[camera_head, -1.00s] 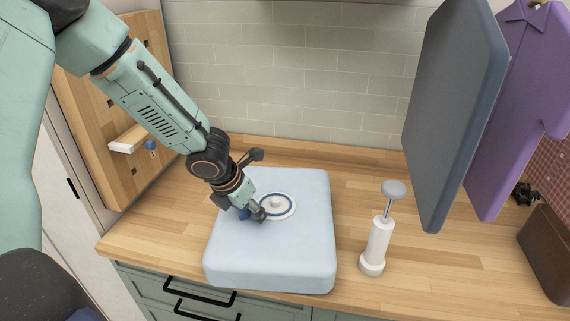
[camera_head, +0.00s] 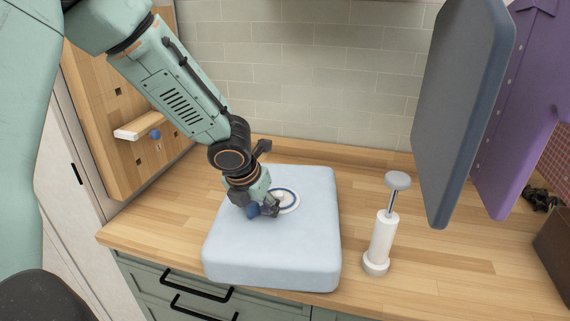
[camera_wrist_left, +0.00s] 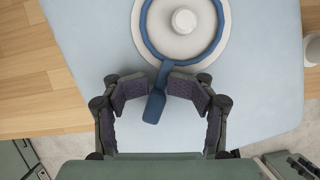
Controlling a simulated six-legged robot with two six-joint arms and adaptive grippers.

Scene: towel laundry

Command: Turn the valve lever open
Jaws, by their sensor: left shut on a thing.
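The valve (camera_head: 289,198) is a white round disc with a blue ring and a pale centre knob, on top of a light blue padded block (camera_head: 275,262). In the left wrist view the valve (camera_wrist_left: 210,42) shows its blue lever (camera_wrist_left: 154,108) pointing down and slightly left from the ring. My left gripper (camera_head: 268,211) is at the valve's near left side, low over the block. In the wrist view its two fingers (camera_wrist_left: 160,85) close on the lever from both sides. My right gripper is not in view.
A white hand pump (camera_head: 381,240) stands on the wooden counter (camera_head: 460,265) right of the block. A grey-blue panel (camera_head: 460,110) and a purple garment-shaped piece (camera_head: 515,120) hang at the right.

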